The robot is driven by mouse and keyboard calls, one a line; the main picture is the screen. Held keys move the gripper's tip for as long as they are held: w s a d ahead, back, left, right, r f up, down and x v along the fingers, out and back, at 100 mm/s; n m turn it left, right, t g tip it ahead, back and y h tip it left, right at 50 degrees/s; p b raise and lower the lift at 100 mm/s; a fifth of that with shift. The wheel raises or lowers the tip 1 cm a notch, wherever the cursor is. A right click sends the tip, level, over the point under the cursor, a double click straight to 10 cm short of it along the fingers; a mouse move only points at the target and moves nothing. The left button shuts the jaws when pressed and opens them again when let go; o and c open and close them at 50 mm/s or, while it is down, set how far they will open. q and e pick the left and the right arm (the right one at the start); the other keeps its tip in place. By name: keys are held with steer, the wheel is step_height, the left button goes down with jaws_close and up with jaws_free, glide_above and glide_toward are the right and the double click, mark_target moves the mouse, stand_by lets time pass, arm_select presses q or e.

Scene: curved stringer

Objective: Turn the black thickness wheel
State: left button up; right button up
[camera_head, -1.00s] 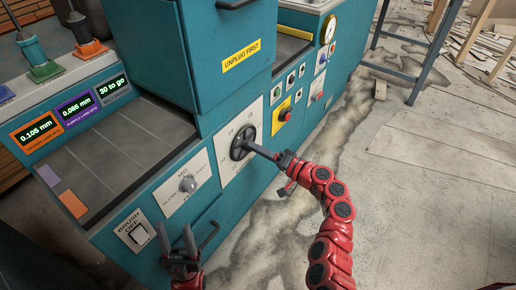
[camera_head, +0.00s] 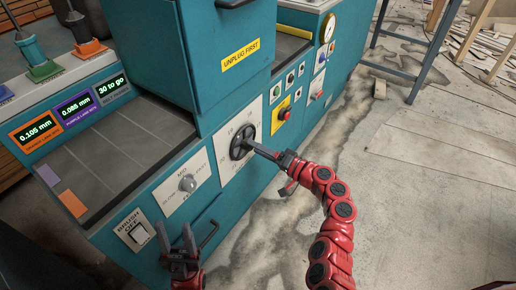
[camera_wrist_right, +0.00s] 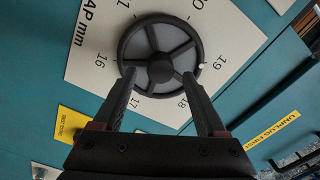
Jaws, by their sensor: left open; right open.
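The black thickness wheel (camera_head: 242,142) is a spoked wheel on a white dial plate on the front of the teal machine. In the right wrist view the wheel (camera_wrist_right: 160,55) sits at the top middle, with numbers from 16 to 20 around it. My right gripper (camera_head: 254,147) reaches the wheel from the right. In the wrist view its two fingers (camera_wrist_right: 165,85) are spread apart, with tips over the lower rim on either side of the hub; I cannot tell whether they touch it. My left gripper (camera_head: 180,243) is open and empty, low in front of the machine.
A silver speed knob (camera_head: 187,184) and a brush switch (camera_head: 137,234) are left of the wheel. A red button on yellow (camera_head: 284,108) is to its right. A handle (camera_head: 208,234) is beside my left gripper.

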steer(key=p+v, duration=0.1)
steer(key=v, duration=1.6)
